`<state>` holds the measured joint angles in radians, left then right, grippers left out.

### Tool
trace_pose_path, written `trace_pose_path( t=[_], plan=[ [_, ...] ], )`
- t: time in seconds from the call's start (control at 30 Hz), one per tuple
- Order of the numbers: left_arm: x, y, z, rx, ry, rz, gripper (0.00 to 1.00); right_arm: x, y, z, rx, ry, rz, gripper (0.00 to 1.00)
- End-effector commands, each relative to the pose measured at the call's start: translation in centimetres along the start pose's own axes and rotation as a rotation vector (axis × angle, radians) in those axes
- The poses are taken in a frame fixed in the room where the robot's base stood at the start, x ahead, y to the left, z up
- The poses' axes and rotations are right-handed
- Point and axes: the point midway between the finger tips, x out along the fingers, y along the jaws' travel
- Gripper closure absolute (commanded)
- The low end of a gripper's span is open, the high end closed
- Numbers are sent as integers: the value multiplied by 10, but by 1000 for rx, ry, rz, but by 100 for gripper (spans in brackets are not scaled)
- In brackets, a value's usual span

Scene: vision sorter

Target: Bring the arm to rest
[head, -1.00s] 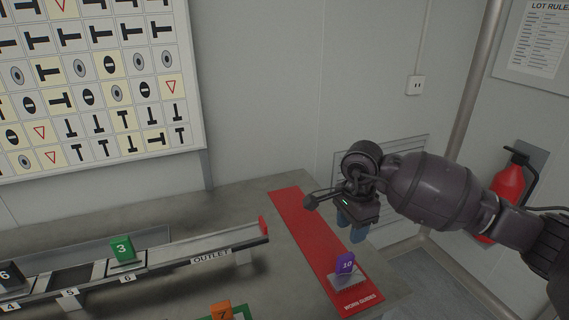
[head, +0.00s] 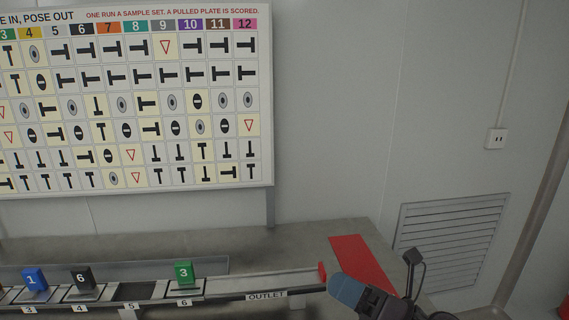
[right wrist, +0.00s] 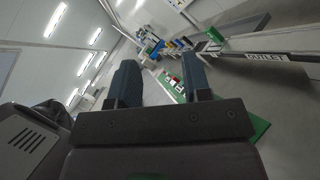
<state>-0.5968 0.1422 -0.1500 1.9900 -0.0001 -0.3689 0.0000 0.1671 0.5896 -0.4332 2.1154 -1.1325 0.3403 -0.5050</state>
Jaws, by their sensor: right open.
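My right gripper (head: 347,290) shows at the lower right of the head view, in front of the red mat and just right of the rail's outlet end. In the right wrist view its two blue-grey fingers (right wrist: 158,85) stand apart with nothing between them. It is open and empty. Most of my right arm is below the head view's edge. My left gripper is in neither view now.
The outlet rail (head: 225,290) carries upright numbered plates, blue 1 (head: 34,279), black 6 (head: 82,280) and green 3 (head: 184,274). A red mat (head: 362,262) lies at the bench's right end. A wall chart (head: 135,100) hangs behind. Room right of the bench looks clear.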

Motion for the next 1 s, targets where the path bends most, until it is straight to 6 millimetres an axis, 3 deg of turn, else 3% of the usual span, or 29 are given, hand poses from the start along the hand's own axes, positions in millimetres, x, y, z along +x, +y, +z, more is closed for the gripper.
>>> trace_pose_path(
  t=[0.23, 0.47, 0.57, 0.7, 0.83, 1.0],
  plan=[
    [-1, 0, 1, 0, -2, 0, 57, -47, -20, 34, 459, -502, -149, 55],
    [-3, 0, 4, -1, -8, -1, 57, -121, -55, 30, 886, -940, -337, 55],
    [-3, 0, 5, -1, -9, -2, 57, -156, -68, 14, 1068, -1122, -432, 55],
    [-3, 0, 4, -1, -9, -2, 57, -206, -79, -23, 1316, -1367, -582, 55],
    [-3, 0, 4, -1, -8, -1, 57, -247, -77, -66, 1528, -1575, -732, 55],
    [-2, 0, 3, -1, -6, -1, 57, -278, -64, -110, 1712, -1754, -890, 55]
  ],
)
